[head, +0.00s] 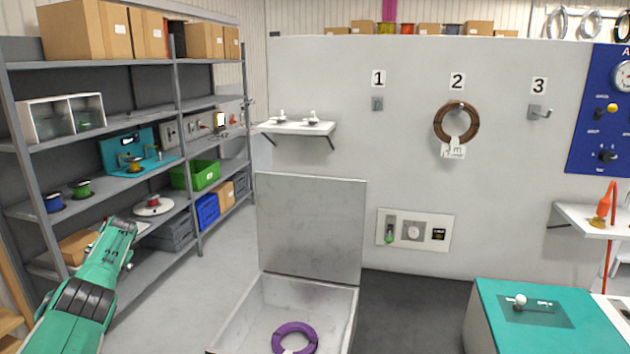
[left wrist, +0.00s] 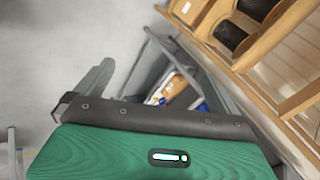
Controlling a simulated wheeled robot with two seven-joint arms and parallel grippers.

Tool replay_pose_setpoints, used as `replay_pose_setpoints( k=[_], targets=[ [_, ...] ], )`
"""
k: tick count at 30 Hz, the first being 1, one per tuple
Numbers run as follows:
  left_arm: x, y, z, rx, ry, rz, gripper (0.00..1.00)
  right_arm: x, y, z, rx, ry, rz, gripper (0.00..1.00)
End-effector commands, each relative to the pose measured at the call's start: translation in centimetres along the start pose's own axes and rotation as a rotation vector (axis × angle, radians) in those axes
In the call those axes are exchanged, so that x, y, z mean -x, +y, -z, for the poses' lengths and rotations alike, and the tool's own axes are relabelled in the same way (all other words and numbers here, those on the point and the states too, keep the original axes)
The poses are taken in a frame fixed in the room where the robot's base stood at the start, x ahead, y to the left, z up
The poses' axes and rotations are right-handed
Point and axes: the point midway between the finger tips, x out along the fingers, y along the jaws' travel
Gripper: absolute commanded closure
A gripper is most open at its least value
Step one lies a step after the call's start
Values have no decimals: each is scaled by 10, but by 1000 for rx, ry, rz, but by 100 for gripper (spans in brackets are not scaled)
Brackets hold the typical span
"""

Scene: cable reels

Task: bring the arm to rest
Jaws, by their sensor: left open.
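My left arm comes in from the lower left of the head view, in front of the grey shelving. Its gripper (head: 126,238) is at the end of the green forearm, beside the lower shelves, and its fingers are hard to make out there. In the left wrist view the gripper (left wrist: 123,78) is open, with grey fingers apart and nothing seen between them. A brown coil (head: 456,123) hangs on the wall hook under number 2, with a white tag. A purple coil (head: 295,338) lies in the open grey chest (head: 311,230). My right gripper is not in view.
The grey shelving (head: 178,125) holds boxes, spools and a green bin (head: 195,174) close to my left arm. A teal-topped bench (head: 545,317) stands at the lower right. Wooden shelving (left wrist: 262,40) shows in the left wrist view. Floor is clear between shelving and chest.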

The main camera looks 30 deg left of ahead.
Motion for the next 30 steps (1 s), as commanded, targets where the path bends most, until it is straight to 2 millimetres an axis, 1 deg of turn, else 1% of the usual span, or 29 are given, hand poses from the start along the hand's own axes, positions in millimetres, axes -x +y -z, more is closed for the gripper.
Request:
replay_pose_setpoints(
  k=[1, 6, 11, 12, 17, 21, 23, 24, 26, 27, 30],
  targets=[
    [-18, 3, -10, -34, 8, 35, 0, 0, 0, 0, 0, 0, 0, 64],
    [-67, 12, -38, -143, 60, 128, 0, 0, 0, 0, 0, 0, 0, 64],
    [-110, 20, -71, -259, 110, 195, 0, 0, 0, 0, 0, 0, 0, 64],
    [-121, 22, -80, -290, 122, 209, 0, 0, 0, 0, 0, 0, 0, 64],
    [-160, 29, -119, -417, 171, 248, 0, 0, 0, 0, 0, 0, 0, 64],
    [-191, 35, -159, -532, 211, 264, 0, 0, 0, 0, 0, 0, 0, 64],
    [-204, 36, -177, -583, 227, 265, 0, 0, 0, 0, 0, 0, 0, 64],
    [-212, 37, -190, -618, 237, 264, 0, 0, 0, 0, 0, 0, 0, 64],
    [-224, 39, -210, -669, 253, 259, 0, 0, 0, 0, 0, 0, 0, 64],
    [-231, 40, -224, -703, 262, 254, 0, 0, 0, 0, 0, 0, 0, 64],
    [-247, 41, -259, -783, 283, 236, 0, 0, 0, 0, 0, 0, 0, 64]
  ],
)
